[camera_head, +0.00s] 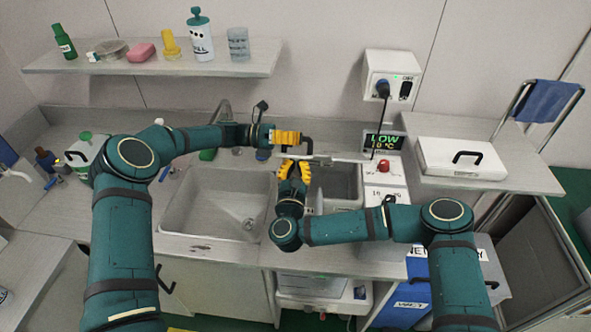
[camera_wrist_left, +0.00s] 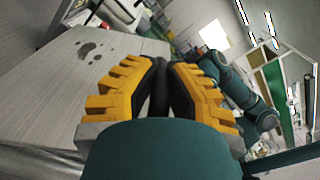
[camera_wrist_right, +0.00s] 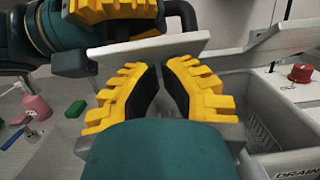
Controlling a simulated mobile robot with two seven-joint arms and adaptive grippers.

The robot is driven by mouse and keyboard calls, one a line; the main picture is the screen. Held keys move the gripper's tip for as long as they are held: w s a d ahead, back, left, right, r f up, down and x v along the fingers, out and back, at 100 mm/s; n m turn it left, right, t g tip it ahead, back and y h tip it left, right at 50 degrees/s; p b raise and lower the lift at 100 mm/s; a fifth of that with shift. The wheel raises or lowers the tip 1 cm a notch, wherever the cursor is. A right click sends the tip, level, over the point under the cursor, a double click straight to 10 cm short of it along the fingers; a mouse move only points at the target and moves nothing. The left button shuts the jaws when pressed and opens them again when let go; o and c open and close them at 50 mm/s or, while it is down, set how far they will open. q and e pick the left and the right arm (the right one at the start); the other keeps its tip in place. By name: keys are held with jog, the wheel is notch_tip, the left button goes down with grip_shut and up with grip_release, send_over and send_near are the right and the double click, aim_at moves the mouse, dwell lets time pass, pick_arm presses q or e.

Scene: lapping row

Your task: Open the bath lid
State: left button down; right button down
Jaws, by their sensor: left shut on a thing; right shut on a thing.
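The bath (camera_head: 390,193) stands right of the sink, with a red knob and a LOW display; its basin (camera_wrist_right: 240,110) shows open in the right wrist view. The pale lid (camera_head: 345,159) appears almost edge-on above the basin, tilted up. Its black handle (camera_head: 307,149) is at its left part. My left gripper (camera_head: 302,138) is shut on the handle, whose dark bar (camera_wrist_left: 160,88) shows between the fingers in the left wrist view. My right gripper (camera_head: 294,164) is shut just below, at the lid's edge (camera_wrist_right: 150,48); its fingertips partly hide the contact.
A steel sink (camera_head: 215,205) lies to the left. A power box (camera_head: 391,77) with a hanging black cord is on the wall behind. Bottles stand on the upper shelf (camera_head: 150,68).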

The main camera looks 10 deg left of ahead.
jog(key=shift+w+r+g, duration=0.3)
jog(key=shift+w+r, duration=0.2)
jog(key=shift+r, duration=0.25)
pick_arm(q)
jog(key=shift+s+d+f, duration=0.1)
jog(key=shift+s+f, duration=0.05)
jog(key=shift+f, duration=0.05)
pick_arm(e)
jog(key=shift+w+d+r, duration=0.15)
jog(key=shift+w+r, duration=0.05)
pick_arm(q)
jog(key=c, duration=0.9)
grip_release()
jog(key=shift+c, duration=0.2)
jog(key=shift+r, duration=0.15)
pick_arm(e)
jog(key=shift+s, duration=0.15)
jog(key=shift+f, duration=0.1)
